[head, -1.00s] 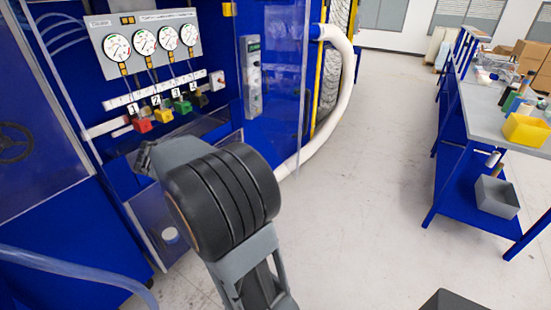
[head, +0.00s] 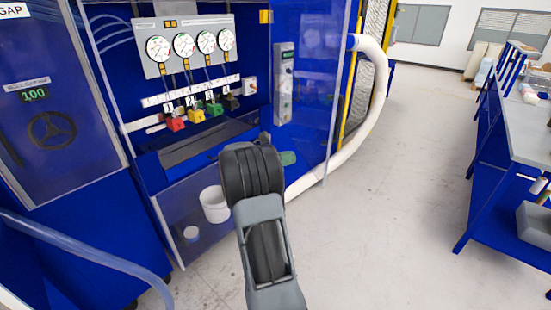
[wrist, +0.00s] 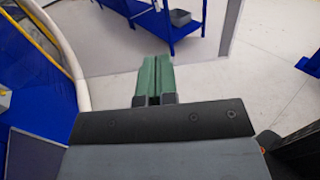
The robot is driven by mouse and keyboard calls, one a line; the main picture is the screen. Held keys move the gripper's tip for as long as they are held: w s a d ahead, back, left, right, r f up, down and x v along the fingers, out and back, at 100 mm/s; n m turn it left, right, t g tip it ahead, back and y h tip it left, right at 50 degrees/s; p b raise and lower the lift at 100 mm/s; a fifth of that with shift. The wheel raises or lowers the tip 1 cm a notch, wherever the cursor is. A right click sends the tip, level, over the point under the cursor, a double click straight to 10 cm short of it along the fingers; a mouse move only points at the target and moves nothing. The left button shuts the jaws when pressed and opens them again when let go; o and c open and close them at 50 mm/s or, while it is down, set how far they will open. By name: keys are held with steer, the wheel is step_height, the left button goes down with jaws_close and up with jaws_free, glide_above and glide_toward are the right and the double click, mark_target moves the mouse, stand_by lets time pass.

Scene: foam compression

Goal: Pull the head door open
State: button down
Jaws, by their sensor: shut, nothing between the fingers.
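A clear panel (head: 312,110), which looks like the head door, stands before the blue machine bay in the head view. Its right edge runs down beside the yellow post, and its lower edge slants above the floor. I cannot tell how far it is open, and no handle is clear. My gripper's green fingertips (head: 287,158) show just right of my dark wrist, low against the panel. In the wrist view my gripper (wrist: 155,78) has its two green fingers together with nothing between them. A see-through sheet (wrist: 105,55) lies beyond them; I cannot tell whether they touch it.
The bay holds several gauges (head: 190,45) and coloured valves (head: 195,114). A white bucket (head: 215,205) stands low behind the panel. A white hose (head: 376,85) curves down at the right. A blue workbench (head: 500,165) stands at the far right. The floor (head: 410,200) between is clear.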

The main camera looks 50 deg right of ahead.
mark_target(312, 155)
steer(key=shift+p+x, duration=0.55)
steer(key=shift+x, duration=2.25)
steer(key=shift+d, duration=0.15)
